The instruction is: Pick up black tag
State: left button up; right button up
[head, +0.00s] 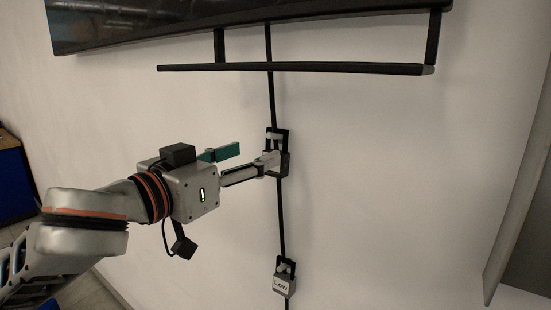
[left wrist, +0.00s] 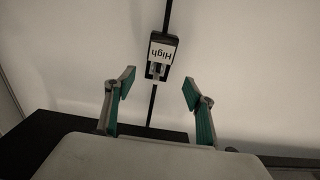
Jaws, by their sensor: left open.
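The black tag (head: 284,166) hangs on a thin black vertical strip against the white wall in the head view, partly covered by my left gripper. In the left wrist view, the black tag (left wrist: 171,70) has a white label reading "High", seen upside down. My left gripper (head: 253,157) is open, with its fingers pointing toward the tag. In the left wrist view my left gripper (left wrist: 158,85) has its green-padded fingers spread, with the tag ahead between and beyond the tips. I see no contact there. My right gripper is not in view.
A grey tag (head: 283,285) labelled "Low" hangs lower on the same strip (head: 281,225). A black bar (head: 300,68) and a dark screen-like panel (head: 200,25) are above. A pale panel (head: 520,190) stands at the right. The wall beside the strip is clear.

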aim_at(281, 145)
pick_arm(q)
jog(key=x, duration=0.4)
jog(key=p+x, duration=0.1)
jog(key=x, duration=0.1)
jog(key=shift+w+d+f, duration=0.15)
jog(key=shift+d+f, duration=0.1)
jog(key=shift+d, duration=0.15)
jog(key=c, duration=1.2)
